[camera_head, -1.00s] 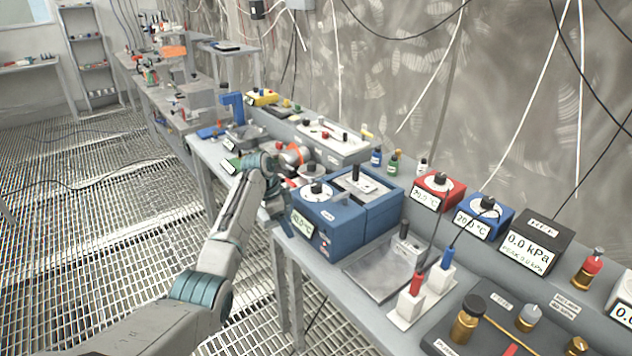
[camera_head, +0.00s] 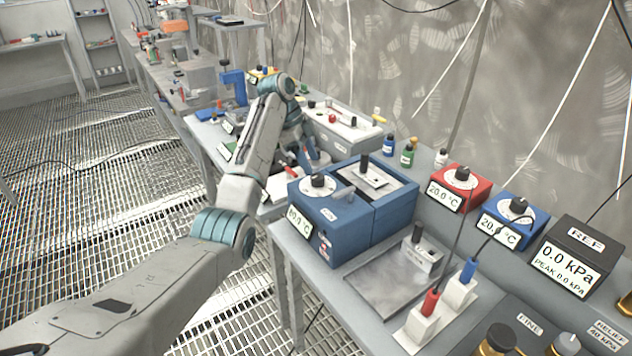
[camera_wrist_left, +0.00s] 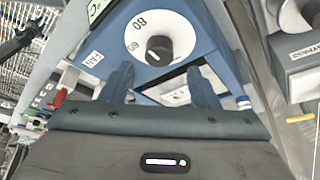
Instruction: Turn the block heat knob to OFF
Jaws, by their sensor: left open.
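The blue block heater (camera_head: 330,225) stands on the bench with a lit display on its front. Its black heat knob (camera_head: 318,181) sits on a round white dial on top. In the left wrist view, the knob (camera_wrist_left: 158,50) has a pale pointer mark, and the dial (camera_wrist_left: 143,38) shows numbers including 80. My left gripper (camera_head: 306,158) is beyond the heater in the head view, partly hidden by my own arm. In the wrist view, its two fingers (camera_wrist_left: 160,84) are apart and empty, with the knob ahead, between their lines and untouched. My right gripper is not in view.
A red box (camera_head: 459,187) and a blue box (camera_head: 513,221) with displays and knobs stand right of the heater. Small bottles (camera_head: 408,155) stand behind it. A metal plate (camera_head: 385,285) lies in front right. Cables hang above the bench.

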